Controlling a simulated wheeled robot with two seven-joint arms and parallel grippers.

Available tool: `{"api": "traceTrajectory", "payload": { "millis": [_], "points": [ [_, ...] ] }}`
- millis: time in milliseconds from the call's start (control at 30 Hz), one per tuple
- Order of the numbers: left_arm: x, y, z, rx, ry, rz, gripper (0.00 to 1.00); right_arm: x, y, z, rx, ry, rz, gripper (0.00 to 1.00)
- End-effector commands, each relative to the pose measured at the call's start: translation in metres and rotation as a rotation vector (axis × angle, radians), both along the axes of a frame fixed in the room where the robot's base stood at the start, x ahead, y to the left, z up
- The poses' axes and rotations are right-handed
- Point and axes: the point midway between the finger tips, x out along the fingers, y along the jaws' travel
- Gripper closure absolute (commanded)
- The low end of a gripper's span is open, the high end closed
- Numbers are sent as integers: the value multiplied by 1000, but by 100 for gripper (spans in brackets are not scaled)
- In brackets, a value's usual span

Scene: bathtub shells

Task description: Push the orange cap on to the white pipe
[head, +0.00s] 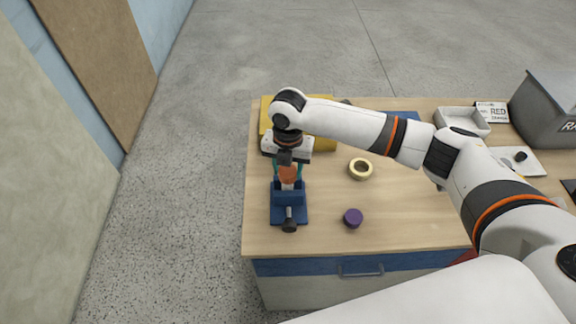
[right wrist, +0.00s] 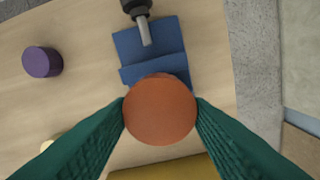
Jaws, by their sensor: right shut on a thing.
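The orange cap (head: 288,174) is held between the green fingers of my right gripper (head: 287,172). In the right wrist view the cap (right wrist: 160,110) shows as a round orange face with a finger pressed on each side. A short piece of the white pipe (head: 287,187) shows just below the cap in the head view, at the blue holder (head: 276,212). I cannot tell whether the cap touches the pipe or sits around its end. In the right wrist view the cap hides the pipe, and the blue holder (right wrist: 150,50) shows behind it. My left gripper is not in view.
A dark-knobbed clamp (head: 289,222) is at the holder's front. A purple cap (head: 353,217) and a cream ring (head: 361,168) lie to the right on the wooden table (head: 420,220). A yellow thing (head: 323,140) is behind the gripper. A white tray (head: 461,119) stands further right.

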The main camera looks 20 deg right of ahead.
Motion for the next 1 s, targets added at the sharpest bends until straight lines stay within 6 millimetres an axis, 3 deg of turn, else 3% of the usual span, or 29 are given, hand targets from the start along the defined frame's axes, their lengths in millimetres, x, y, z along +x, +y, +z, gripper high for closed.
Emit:
{"api": "traceTrajectory", "payload": {
  "millis": [833,867,1000],
  "points": [
    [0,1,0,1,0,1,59,0,0,-9,0,0,0,77],
    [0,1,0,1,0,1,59,0,0,-9,0,0,0,52],
    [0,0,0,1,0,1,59,0,0,-9,0,0,0,30]
  ]
}}
